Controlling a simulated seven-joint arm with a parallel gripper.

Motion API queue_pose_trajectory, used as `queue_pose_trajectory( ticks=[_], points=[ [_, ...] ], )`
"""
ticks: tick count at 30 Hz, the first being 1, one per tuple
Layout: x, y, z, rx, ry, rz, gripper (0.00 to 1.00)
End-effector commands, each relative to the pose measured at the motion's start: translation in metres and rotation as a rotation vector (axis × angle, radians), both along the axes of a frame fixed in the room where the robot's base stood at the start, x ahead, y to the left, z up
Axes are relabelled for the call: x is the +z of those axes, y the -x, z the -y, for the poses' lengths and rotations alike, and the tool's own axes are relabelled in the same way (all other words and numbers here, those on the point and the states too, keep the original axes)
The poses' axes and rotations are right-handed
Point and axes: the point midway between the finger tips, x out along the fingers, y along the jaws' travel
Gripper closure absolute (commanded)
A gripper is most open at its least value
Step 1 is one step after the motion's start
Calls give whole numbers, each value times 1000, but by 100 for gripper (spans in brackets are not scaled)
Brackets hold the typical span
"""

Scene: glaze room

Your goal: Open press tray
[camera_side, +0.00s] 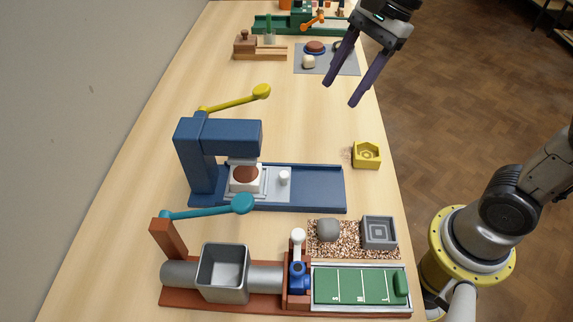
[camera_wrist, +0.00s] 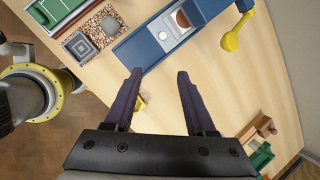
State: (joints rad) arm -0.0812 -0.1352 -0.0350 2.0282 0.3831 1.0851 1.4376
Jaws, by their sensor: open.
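The blue press (camera_side: 215,140) stands mid-table in the side view, with a yellow lever (camera_side: 235,102) at its top. Its light grey tray (camera_side: 272,190) sits in the blue base, its left part under the press head. A white mould (camera_side: 242,185) with brown clay (camera_side: 244,173) rests on the tray below the ram. A white knob (camera_side: 283,178) stands on the tray's right part. The tray also shows in the wrist view (camera_wrist: 165,36). My gripper (camera_side: 341,95) is open and empty, high to the upper right of the press; its purple fingers point down.
A yellow block (camera_side: 366,156) lies right of the press, near the table edge. In front are a teal-levered device with a grey bin (camera_side: 222,272) and a speckled mat (camera_side: 350,250) with grey pieces. The blue base (camera_side: 325,185) is bare right of the tray.

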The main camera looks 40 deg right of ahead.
Motion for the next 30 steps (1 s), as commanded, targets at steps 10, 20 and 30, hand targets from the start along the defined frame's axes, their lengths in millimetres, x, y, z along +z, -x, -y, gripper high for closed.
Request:
queue_pose_trajectory(
  ticks=[10,20,30],
  points=[
    [-50,-48,-32,-33,-46,-200,44],
    [-85,-46,-45,-24,-40,-221,44],
    [-146,-46,-71,-23,-40,-219,44]
  ],
)
